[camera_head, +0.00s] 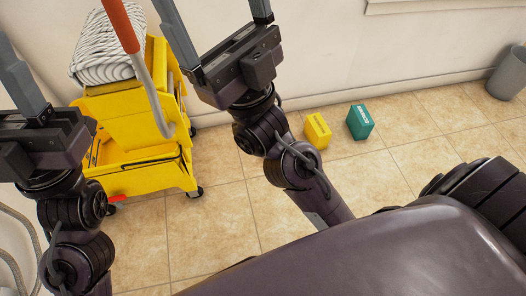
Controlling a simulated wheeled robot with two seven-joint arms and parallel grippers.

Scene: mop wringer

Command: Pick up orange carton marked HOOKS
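No carton that I can read as HOOKS is in view. A small yellow to yellow-orange carton (317,131) stands on the tiled floor near the wall; its marking is too small to read. A teal carton (360,122) with white lettering stands just right of it. My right gripper (218,18) is raised at the top centre, its two fingers wide apart with nothing visible between them, well apart from the cartons. My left gripper (22,85) is at the left edge; only one finger shows clearly, so its opening is hidden.
A yellow mop bucket (140,172) on casters, with a wringer, a red-ended handle (121,25) and a white mop head (107,50), stands at the left behind my arms. A grey bin (508,73) is at the far right. Floor right of the cartons is clear.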

